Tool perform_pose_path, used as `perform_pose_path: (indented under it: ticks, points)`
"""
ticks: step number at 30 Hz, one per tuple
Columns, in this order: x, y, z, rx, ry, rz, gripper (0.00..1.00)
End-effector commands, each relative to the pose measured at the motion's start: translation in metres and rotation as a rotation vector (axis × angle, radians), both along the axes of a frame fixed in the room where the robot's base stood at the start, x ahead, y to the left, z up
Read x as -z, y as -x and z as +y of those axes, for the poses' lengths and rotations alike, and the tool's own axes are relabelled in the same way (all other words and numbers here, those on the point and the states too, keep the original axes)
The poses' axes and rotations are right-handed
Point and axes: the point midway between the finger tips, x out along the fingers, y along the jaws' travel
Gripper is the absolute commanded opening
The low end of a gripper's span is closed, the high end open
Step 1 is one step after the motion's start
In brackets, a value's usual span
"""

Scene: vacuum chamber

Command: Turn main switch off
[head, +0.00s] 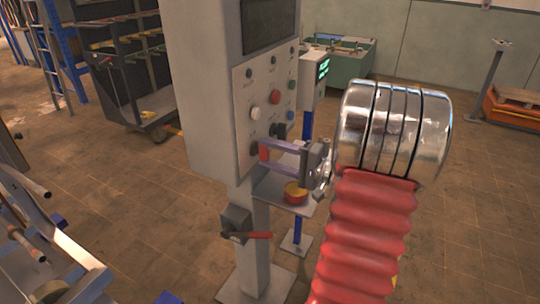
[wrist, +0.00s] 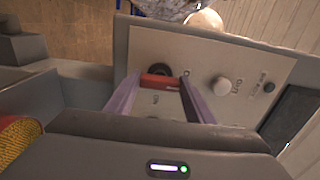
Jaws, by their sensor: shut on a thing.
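The main switch (wrist: 160,81) shows in the wrist view as a red handle on a dark round base, set in a pale control panel (wrist: 205,62). My gripper (wrist: 159,82) has one purple finger at each end of the red handle and is shut on it. In the head view my gripper (head: 262,158) reaches from the right to the lower part of the grey cabinet's panel (head: 243,88). The switch is largely hidden there behind the fingers. The panel lettering is too small to read.
The head view shows a red button (head: 275,97) higher on the panel. A yellow-and-red button (head: 295,191) stands on a shelf below my gripper. A red-handled lever (head: 247,235) juts from the cabinet's post.

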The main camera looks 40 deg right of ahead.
Motion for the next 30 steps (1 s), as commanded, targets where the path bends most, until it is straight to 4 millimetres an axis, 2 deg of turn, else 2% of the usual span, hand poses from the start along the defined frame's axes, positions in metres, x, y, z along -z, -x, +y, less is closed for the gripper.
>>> perform_pose_path:
  ticks: [1, 11, 12, 18, 20, 30]
  points:
    - [0.0045, 0.0009, 0.0035, -0.008, 0.000, 0.008, 0.26]
    - [0.0051, 0.0008, 0.0033, -0.007, 0.003, 0.008, 0.26]
    - [0.0051, 0.0008, 0.0033, -0.007, 0.003, 0.008, 0.49]
    - [0.0036, 0.0005, 0.0020, -0.004, 0.004, 0.005, 0.63]
    - [0.0031, 0.0005, 0.0017, -0.004, 0.005, 0.004, 0.67]
    - [0.0016, 0.0028, -0.0005, -0.001, 0.006, 0.001, 0.67]
